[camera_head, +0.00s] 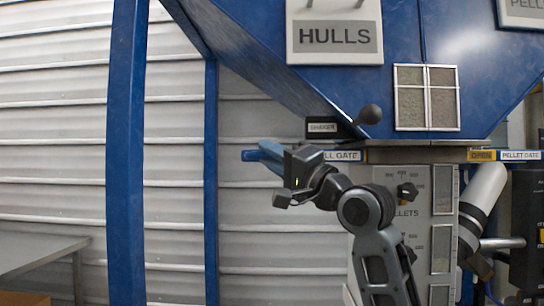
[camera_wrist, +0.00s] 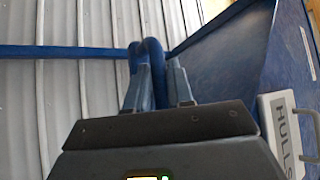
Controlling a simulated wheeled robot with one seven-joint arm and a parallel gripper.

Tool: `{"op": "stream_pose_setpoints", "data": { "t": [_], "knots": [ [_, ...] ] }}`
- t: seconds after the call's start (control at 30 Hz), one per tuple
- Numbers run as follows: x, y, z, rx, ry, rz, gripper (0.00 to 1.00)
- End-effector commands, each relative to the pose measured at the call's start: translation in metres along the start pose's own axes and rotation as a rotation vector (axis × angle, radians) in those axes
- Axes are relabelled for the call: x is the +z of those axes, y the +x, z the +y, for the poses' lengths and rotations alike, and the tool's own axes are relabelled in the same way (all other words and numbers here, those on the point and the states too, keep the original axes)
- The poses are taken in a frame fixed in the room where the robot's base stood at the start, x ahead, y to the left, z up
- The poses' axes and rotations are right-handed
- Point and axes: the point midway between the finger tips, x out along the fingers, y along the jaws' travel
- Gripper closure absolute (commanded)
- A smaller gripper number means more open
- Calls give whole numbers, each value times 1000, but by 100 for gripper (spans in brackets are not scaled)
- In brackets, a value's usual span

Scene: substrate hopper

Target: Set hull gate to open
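The hull gate's label (camera_head: 341,156) shows below the blue hopper in the head view, its left end hidden behind my arm. The gate's blue handle (camera_head: 262,152) sticks out to the left of it. In the wrist view the handle (camera_wrist: 154,62) is a rounded blue loop, and one of its bars runs between my two grey fingers. My gripper (camera_wrist: 160,85) is shut on the handle, with a finger close against each side of the bar. In the head view the gripper's fingers (camera_head: 268,160) are partly hidden by its own dark body.
A shaker label (camera_head: 322,127) and a black ball knob (camera_head: 370,115) sit just above my gripper. The hulls sign (camera_head: 335,37) is higher up. Blue posts (camera_head: 211,180) stand at the left before a corrugated wall. The pellet gate label (camera_head: 520,155) is far right.

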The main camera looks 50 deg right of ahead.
Motion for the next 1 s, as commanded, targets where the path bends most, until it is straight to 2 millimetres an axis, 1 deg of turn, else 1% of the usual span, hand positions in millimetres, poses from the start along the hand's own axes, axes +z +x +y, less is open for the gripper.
{"op": "stream_pose_setpoints", "data": {
  "t": [0.03, 0.13, 0.57, 0.67, 0.73, 1.0],
  "knots": [
    [0, 0, 0, 1, 0, 0, 90],
    [0, 0, 0, 1, 0, 0, 100],
    [1, 1, 0, 1, 1, 0, 100],
    [5, 6, -1, 1, 3, -1, 100],
    [11, 13, -2, 0, 4, -2, 100],
    [42, 44, -2, 1, 4, -3, 100]
  ]
}}
